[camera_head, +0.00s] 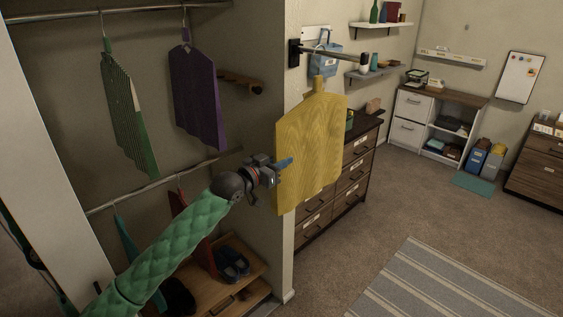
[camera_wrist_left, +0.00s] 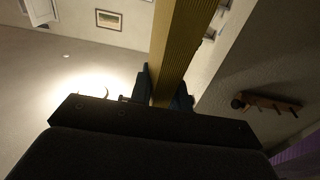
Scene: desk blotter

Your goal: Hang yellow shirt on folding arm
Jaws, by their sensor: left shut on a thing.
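The yellow shirt (camera_head: 312,145) is a flat, upright board-like shape with a narrow neck at the top. My left gripper (camera_head: 285,163) is shut on its left side, around mid-height. In the left wrist view the shirt (camera_wrist_left: 180,45) shows as a ribbed yellow strip between the dark fingers (camera_wrist_left: 166,98). The folding arm (camera_head: 342,54) is a metal bar sticking out from a black wall mount, just above the shirt's neck. I cannot tell whether the shirt's hook touches the bar. My right gripper is not in view.
A purple shirt (camera_head: 197,95) and a green striped shirt (camera_head: 128,110) hang in the closet on the left. A wooden peg rail (camera_head: 240,81) is on the closet wall. A blue container (camera_head: 325,63) is behind the folding arm. A dark dresser (camera_head: 350,180) stands behind the yellow shirt.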

